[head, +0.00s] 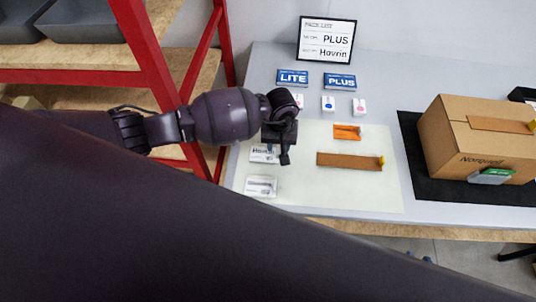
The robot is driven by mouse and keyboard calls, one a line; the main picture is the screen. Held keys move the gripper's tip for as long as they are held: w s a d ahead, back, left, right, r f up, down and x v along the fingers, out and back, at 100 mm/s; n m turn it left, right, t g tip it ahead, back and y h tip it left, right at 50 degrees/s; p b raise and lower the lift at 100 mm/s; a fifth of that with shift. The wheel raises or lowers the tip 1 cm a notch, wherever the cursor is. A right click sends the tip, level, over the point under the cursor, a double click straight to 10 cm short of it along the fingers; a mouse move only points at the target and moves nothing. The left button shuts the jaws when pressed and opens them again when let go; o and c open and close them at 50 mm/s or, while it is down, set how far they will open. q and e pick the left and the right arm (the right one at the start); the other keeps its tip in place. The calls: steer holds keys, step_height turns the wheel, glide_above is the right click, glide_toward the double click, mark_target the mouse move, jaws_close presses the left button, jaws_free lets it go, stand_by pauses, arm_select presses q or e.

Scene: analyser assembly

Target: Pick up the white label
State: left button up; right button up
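A white label (262,154) printed with what looks like "Havrin" lies on the left side of the pale mat, partly hidden by my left gripper. Another white label-like piece (261,186) with a grey marking lies nearer the front edge. My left gripper (285,158) points down over the right end of the Havrin label. Its fingers are small and dark, so I cannot tell whether they are open, nor whether they touch the label. My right gripper is not in view.
A pick list sign (326,40) reads "PLUS" and "Havrin". Blue LITE (292,78) and PLUS (340,82) cards lie behind small white pieces (328,104). Brown (346,160) and orange (347,132) strips lie on the mat. A cardboard box (450,135) stands right; a red-framed shelf (150,60) stands left.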

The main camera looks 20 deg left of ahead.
arm_select(q)
step_height(320, 180, down, 3)
steer(key=shift+b, duration=0.6)
steer(key=shift+r, duration=0.1)
jaws_close()
